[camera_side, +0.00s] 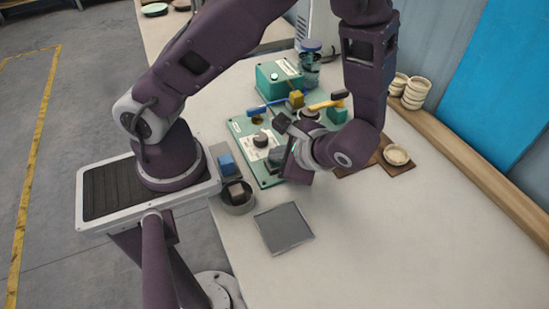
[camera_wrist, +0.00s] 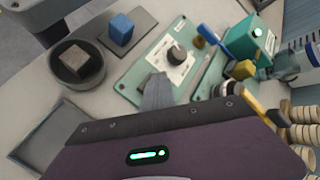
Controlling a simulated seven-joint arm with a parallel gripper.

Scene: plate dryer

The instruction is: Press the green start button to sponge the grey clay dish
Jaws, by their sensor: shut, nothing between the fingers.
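A flat teal panel (camera_side: 240,128) with a black knob (camera_side: 261,139) on a white label lies on the table; the knob also shows in the wrist view (camera_wrist: 177,54). My gripper (camera_side: 276,158) is shut and empty, low over the near part of this panel; its grey fingertips (camera_wrist: 157,82) point at the panel below the knob in the wrist view. I cannot tell whether they touch it. A small pale round dish (camera_side: 397,155) sits on a brown board at right. I cannot tell which dish is the grey clay one.
A teal box (camera_side: 278,80) stands behind the panel, with blue-handled and yellow-handled tools before it. A blue block (camera_side: 227,165) and a grey round bowl (camera_side: 240,208) holding a block are at left. A grey square tray (camera_side: 284,228) lies in front. The table's front right is clear.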

